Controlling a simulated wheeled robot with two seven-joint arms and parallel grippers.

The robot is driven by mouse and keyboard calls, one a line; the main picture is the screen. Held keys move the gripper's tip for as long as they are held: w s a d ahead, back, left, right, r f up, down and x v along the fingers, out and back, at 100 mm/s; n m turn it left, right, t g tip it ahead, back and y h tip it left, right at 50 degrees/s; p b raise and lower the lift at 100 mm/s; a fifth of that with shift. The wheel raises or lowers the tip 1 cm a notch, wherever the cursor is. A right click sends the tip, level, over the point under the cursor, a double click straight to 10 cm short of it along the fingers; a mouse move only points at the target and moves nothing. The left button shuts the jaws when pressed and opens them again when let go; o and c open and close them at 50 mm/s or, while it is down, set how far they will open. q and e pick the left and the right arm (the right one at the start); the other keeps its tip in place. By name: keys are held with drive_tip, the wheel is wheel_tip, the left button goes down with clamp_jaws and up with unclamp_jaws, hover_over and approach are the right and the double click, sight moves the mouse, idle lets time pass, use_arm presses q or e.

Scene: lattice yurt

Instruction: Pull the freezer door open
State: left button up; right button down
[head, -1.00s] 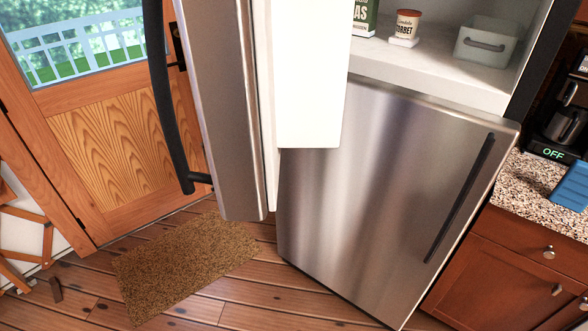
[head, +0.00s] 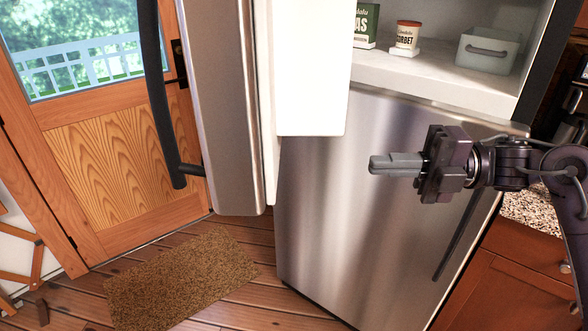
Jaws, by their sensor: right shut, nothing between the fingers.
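The freezer door (head: 220,110) stands wide open at the left, its steel front turned left and its white inner side (head: 308,70) toward me. Its long dark handle (head: 164,110) is on the far left edge. Behind it the freezer compartment (head: 440,72) is open, with a green box (head: 366,24), a sorbet tub (head: 405,38) and a pale bin (head: 487,51) on its floor. My right gripper (head: 372,165) comes in from the right, shut and empty, pointing left in front of the lower door. It is well right of the freezer door. My left gripper is out of view.
The steel lower door (head: 330,210) is closed, with a dark handle (head: 457,235) partly behind my right arm. A wooden cabinet (head: 515,285) and speckled counter (head: 532,212) stand at the right. A brown mat (head: 180,278) lies on the plank floor before a wooden door (head: 120,150).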

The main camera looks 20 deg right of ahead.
sight(272, 161)
drive_tip(key=p+x, duration=0.6)
drive_tip(key=x, duration=0.7)
drive_tip(key=shift+r+p, duration=0.15)
drive_tip(key=shift+p, duration=0.2)
drive_tip(key=shift+w+a+f, duration=0.1)
drive_tip(key=shift+a+f, duration=0.1)
drive_tip(key=shift+a, duration=0.2)
